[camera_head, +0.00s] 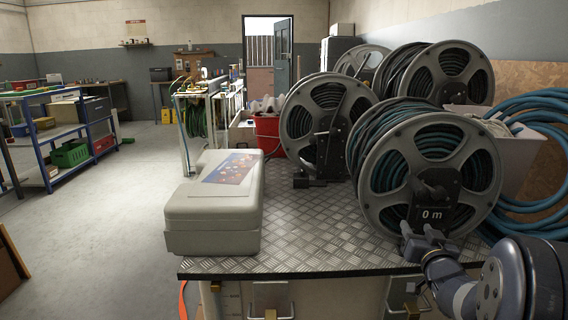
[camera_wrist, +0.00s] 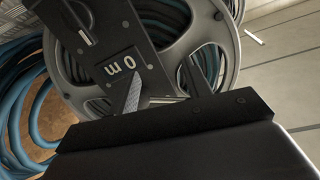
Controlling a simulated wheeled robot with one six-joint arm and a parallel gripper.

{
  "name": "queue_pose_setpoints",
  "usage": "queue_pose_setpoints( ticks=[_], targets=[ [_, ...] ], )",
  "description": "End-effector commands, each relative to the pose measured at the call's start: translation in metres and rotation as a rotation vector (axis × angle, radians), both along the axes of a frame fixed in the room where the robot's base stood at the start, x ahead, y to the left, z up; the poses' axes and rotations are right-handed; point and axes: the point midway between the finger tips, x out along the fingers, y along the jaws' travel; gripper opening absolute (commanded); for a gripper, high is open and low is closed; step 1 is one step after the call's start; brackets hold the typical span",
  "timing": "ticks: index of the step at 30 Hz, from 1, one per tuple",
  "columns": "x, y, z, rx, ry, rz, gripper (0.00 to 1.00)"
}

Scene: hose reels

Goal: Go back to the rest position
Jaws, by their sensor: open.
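A large hose reel (camera_head: 472,165) with a grey spoked disc and teal hose stands at the front right of the metal-topped bench. Its dark hub bracket carries a label (camera_head: 431,214) reading "0 m". My gripper (camera_head: 420,232) is low in front of this reel, just below the label, with my arm coming in from the bottom right. In the wrist view, the reel disc (camera_wrist: 225,50) and the label (camera_wrist: 122,63), seen upside down, are close ahead of my gripper (camera_wrist: 165,85). The jaws are open. Whether a finger touches the reel cannot be told.
The diamond-plate bench top (camera_head: 315,235) holds a beige case (camera_head: 215,205) at left and more hose reels (camera_head: 300,125) behind. Loose blue hose (camera_head: 545,115) hangs at right. A red bucket (camera_head: 267,130) stands behind. Open floor (camera_head: 100,230) and blue shelving (camera_head: 62,130) lie left.

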Motion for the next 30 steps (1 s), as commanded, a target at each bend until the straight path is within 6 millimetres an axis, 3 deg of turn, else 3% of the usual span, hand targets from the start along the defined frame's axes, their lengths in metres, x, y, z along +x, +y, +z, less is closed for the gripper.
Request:
queue_pose_setpoints(
  ticks=[6, 12, 18, 30],
  targets=[
    [-0.039, 0.003, 0.003, 0.003, -0.001, -0.002, 0.47],
    [-0.064, 0.005, 0.003, 0.004, -0.001, -0.001, 0.47],
    [-0.073, 0.007, 0.002, 0.005, -0.001, 0.0, 0.47],
    [-0.073, 0.008, 0.001, 0.003, -0.001, 0.002, 0.47]
  ],
)
